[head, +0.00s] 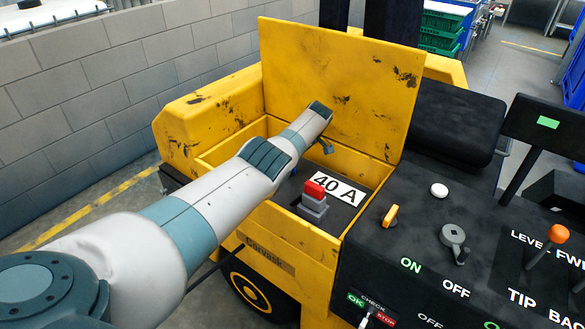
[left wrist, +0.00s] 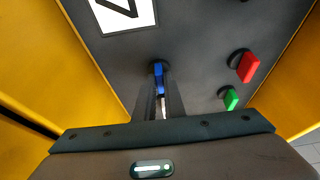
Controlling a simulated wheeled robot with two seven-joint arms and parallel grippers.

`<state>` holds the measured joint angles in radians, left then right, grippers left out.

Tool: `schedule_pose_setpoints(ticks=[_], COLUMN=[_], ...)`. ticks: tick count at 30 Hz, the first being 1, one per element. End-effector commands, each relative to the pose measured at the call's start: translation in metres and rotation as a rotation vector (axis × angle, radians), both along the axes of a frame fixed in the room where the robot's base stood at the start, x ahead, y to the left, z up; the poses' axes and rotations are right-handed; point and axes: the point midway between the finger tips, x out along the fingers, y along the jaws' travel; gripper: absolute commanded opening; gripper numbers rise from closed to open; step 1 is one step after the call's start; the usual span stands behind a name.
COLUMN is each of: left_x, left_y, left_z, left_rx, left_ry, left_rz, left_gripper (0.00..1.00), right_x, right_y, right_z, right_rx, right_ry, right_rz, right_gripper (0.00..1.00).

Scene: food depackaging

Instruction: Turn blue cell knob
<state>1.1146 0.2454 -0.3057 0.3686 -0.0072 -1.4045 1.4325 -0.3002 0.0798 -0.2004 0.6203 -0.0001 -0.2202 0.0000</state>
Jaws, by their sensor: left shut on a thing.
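The blue knob (left wrist: 158,70) sticks up from a dark panel in the left wrist view. My left gripper (left wrist: 160,92) is shut on it, with the two narrow fingers along its sides. The left fingertips cannot be made out there. My right gripper is not in view.
A red knob (left wrist: 249,66) and a green knob (left wrist: 231,99) stand to the right on the same panel. A red switch (head: 315,188) sits beside a "40 A" label (head: 338,186). The open yellow lid (head: 340,85) stands upright behind, and yellow walls enclose the panel.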

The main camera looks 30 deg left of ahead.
Motion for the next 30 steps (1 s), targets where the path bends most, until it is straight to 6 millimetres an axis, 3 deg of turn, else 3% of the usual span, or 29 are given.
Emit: schedule_pose_setpoints(ticks=[11,12,14,30], left_x=[0.0010,0.0010,0.0009,0.0008], left_y=[0.0013,0.0014,0.0014,-0.0026], left_z=[0.0024,0.0024,0.0022,0.0093], left_rx=[0.002,0.002,0.002,0.001], left_ry=[-0.004,-0.004,-0.004,-0.002], left_rz=[0.007,0.007,0.006,0.005], left_gripper=[0.00,0.16,0.28,0.28], right_x=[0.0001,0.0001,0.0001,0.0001], right_y=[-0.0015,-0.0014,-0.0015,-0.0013], right_z=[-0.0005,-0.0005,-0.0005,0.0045], right_rx=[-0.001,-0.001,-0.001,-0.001], right_ry=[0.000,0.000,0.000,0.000], right_rz=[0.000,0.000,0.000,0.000], right_gripper=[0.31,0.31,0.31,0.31])
